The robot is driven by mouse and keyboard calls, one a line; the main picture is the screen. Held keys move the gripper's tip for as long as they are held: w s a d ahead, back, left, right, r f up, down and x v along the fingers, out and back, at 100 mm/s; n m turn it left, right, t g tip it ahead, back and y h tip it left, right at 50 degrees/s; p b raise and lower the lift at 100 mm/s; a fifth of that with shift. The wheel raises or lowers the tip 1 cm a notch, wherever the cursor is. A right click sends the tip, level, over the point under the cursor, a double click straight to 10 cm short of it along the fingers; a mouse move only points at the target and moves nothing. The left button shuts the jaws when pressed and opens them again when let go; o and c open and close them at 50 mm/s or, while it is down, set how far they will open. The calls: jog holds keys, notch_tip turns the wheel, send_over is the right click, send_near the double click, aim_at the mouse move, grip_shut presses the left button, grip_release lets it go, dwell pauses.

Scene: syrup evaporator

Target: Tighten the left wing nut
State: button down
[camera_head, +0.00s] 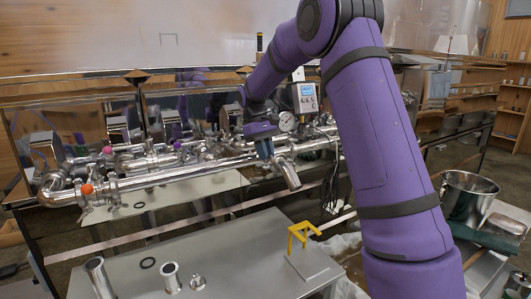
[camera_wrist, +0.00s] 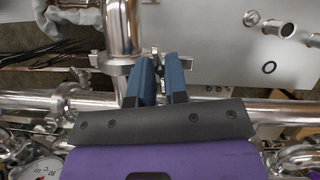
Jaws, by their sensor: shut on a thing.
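A steel pipe clamp (camera_wrist: 112,66) sits around the branch of pipe that runs up the wrist view. A small metal wing nut (camera_wrist: 157,55) shows at the clamp's right side there, between the blue fingertips. My gripper (camera_wrist: 160,62) is shut on it, with the fingers hiding most of it. In the head view my gripper (camera_head: 264,150) points down at the steel pipe, just left of the short angled outlet pipe (camera_head: 287,172). The wing nut is too small and hidden to make out in the head view.
A pressure gauge (camera_head: 287,122) and a digital controller (camera_head: 306,97) stand close behind my gripper. Loose pipe fittings (camera_head: 171,277) and a black ring (camera_head: 148,262) lie on the grey table (camera_head: 235,250). A yellow bracket (camera_head: 302,235) stands at its right. A steel pot (camera_head: 466,200) is far right.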

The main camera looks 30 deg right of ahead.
jog(key=shift+m+y, duration=0.3)
jog(key=shift+m, duration=0.3)
jog(key=c, duration=1.2)
grip_release()
jog(key=shift+c, duration=0.2)
jog(key=shift+d, duration=0.15)
